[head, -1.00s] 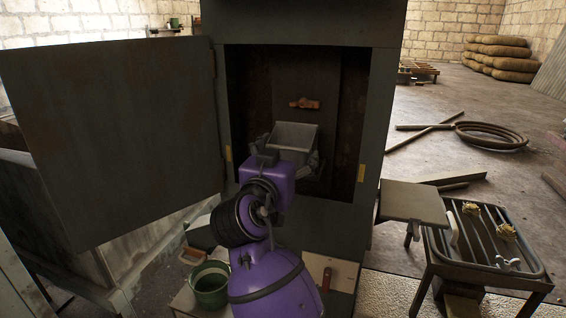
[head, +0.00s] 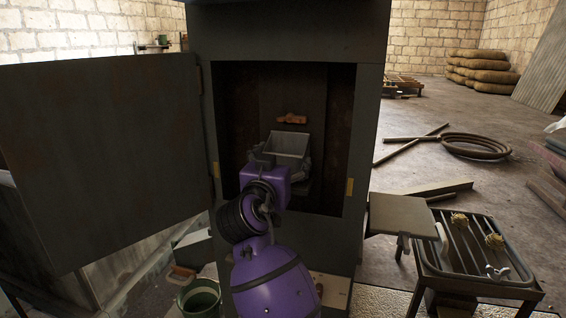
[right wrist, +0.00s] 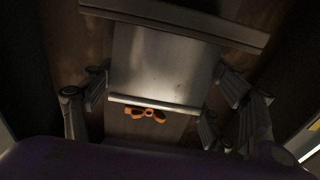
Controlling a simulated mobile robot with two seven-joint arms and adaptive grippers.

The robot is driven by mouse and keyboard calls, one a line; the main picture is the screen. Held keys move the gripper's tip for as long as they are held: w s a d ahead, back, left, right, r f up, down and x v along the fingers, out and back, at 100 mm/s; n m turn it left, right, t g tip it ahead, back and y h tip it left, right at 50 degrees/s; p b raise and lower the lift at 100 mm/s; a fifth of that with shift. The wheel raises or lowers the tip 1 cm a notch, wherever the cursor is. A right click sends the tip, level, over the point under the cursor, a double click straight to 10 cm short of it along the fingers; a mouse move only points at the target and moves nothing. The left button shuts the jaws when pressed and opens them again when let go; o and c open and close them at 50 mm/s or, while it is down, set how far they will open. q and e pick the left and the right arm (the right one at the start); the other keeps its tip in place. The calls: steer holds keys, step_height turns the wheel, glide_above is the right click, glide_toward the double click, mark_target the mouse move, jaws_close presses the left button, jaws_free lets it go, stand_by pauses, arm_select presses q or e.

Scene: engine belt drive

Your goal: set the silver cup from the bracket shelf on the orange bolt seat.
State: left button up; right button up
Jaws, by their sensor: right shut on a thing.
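The silver cup (head: 288,146) is a square, open-topped metal cup. My right gripper (head: 282,165) is shut on it inside the open cabinet, and the cup looks roughly upright. The cup (right wrist: 165,62) fills the middle of the right wrist view, with the fingers of my right gripper (right wrist: 165,95) on both its sides. The orange bolt seat (head: 292,118) is on the cabinet's back wall, just above the cup in the head view. The seat also shows in the right wrist view (right wrist: 146,114), past the cup's edge and apart from it. My left gripper is not in view.
The cabinet (head: 372,130) has side walls close around my right arm. Its door (head: 100,160) stands open to the left. A green bucket (head: 199,298) is low in front, and a slatted metal stand (head: 478,262) with a side plate (head: 402,215) is at the right.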

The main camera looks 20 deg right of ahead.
steer(key=shift+s, duration=0.1)
steer(key=shift+f, duration=0.45)
stand_by(0.6)
steer(key=o, duration=1.4)
steer(key=shift+c, duration=0.2)
